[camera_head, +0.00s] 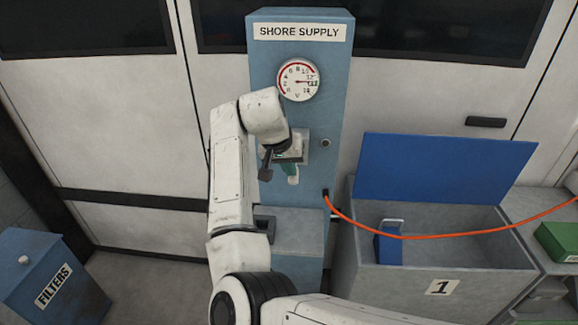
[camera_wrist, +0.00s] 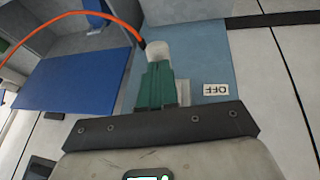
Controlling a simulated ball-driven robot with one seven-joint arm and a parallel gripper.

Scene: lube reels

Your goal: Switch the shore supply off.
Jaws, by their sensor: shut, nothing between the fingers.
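The blue shore supply cabinet (camera_head: 265,75) stands against the wall with a "SHORE SUPPLY" sign. A grey switch plate (camera_head: 302,146) on its front is partly hidden by my gripper (camera_head: 289,167). A pale, rounded lever end (camera_head: 293,181) shows just below my fingers; it also shows in the wrist view (camera_wrist: 157,51), just beyond my green fingertips (camera_wrist: 159,76). I cannot tell if they touch. An upside-down "OFF" label (camera_wrist: 216,89) is beside my fingers in the wrist view. My gripper is shut and empty.
A round gauge (camera_head: 299,80) and a small dark lamp (camera_head: 325,143) are on the cabinet. An orange cable (camera_head: 400,237) runs from its lower right across the open grey box (camera_head: 440,280). A blue filters bin (camera_head: 50,275) stands at lower left.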

